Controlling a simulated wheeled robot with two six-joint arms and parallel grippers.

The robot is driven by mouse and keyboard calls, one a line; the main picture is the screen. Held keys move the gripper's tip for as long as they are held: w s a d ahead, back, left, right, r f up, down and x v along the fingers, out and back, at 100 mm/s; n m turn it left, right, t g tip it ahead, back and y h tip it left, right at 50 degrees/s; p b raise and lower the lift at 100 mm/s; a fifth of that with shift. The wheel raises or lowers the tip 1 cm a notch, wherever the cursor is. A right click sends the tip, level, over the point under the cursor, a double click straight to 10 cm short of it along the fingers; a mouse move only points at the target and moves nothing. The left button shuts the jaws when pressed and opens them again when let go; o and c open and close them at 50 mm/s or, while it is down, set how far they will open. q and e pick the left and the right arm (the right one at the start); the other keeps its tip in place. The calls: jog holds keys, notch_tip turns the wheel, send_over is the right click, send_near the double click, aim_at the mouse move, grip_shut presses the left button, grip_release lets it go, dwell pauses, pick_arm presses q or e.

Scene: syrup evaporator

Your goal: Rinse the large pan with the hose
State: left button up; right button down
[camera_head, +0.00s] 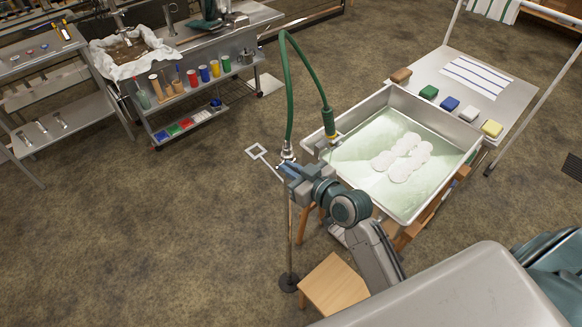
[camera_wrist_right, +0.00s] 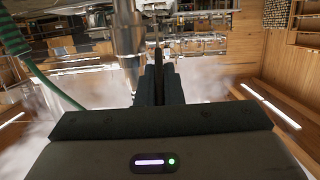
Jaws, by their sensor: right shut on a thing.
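The large pan (camera_head: 372,112) is a square, light-walled metal pan on the right in the head view. Pale green and several round white patches (camera_head: 402,158) show on its floor. The green hose (camera_head: 284,85) rises from the top of a thin standpipe (camera_head: 290,235) and arches over; its nozzle (camera_head: 328,124) points down at the pan's left corner. It also shows in the wrist view (camera_wrist_right: 38,68). My right gripper (camera_head: 288,167) is at the standpipe top, shut on a thin dark valve handle (camera_wrist_right: 157,58) beside the metal pipe (camera_wrist_right: 127,45). My left gripper is not in view.
A side table (camera_head: 440,67) behind the pan carries several coloured blocks. A bench (camera_head: 190,98) with cups and a cloth-lined basin (camera_head: 130,68) stands at back left. A wooden stool (camera_head: 334,286) is close to the standpipe. The floor at left is clear.

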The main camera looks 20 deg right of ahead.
jog(key=c, duration=1.6)
grip_release()
jog(key=shift+o, duration=0.2)
jog(key=shift+s+d, duration=0.15)
jog(key=shift+s, duration=0.15)
jog(key=b+v, duration=0.3)
jog(key=v, duration=0.7)
jog(key=shift+s, duration=0.1)
